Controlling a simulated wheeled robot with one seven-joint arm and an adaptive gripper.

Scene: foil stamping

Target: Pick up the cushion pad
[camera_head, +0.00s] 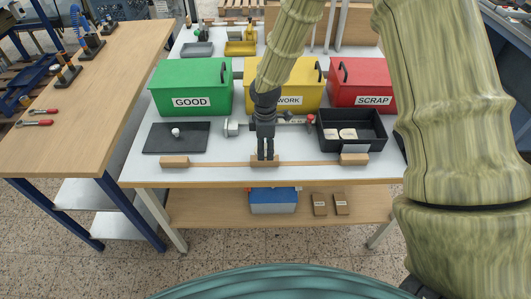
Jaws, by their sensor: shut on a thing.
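My gripper (265,157) points down at the front middle of the white table. Its two dark fingers are close together, shut on a small tan block (276,161) at their tips. I cannot tell whether this block is the cushion pad, nor whether it is clear of the table. Similar tan blocks sit to the left (175,162) and right (354,159), with a thin wooden strip (220,163) between them. Two pale pads (348,134) lie in a black tray (367,144) to the right of my gripper.
Behind stand the green GOOD bin (191,82), yellow WORK bin (300,78) and red SCRAP bin (362,77). A metal fixture (233,127) is beside my gripper. A wooden bench (90,100) adjoins left.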

